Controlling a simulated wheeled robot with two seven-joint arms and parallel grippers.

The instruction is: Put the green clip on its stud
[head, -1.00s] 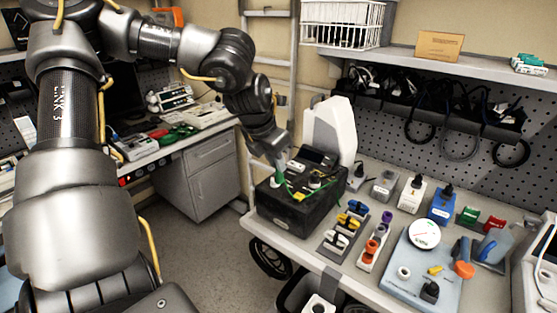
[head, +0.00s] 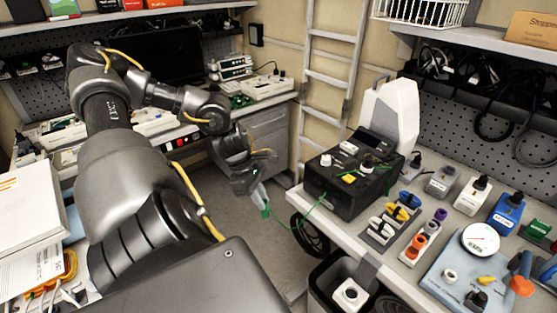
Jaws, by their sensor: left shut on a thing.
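My left gripper (head: 256,196) is shut on the green clip (head: 264,210) and holds it in the air to the left of the right-hand table, over the floor gap. A thin green cable (head: 300,227) runs from the clip up to the black pump unit (head: 345,197) on that table. The top of the unit carries a white round knob (head: 326,160), a yellow label (head: 349,179) and a second, dark-topped knob (head: 367,163). I cannot tell which part is the clip's stud. My right gripper is not in view.
Colored connectors in racks (head: 388,231), a blue plate with a gauge (head: 465,270) and small colored boxes crowd the right-hand table. A bin (head: 350,292) stands below its front edge. A cluttered bench (head: 150,140) and a ladder (head: 330,75) are behind.

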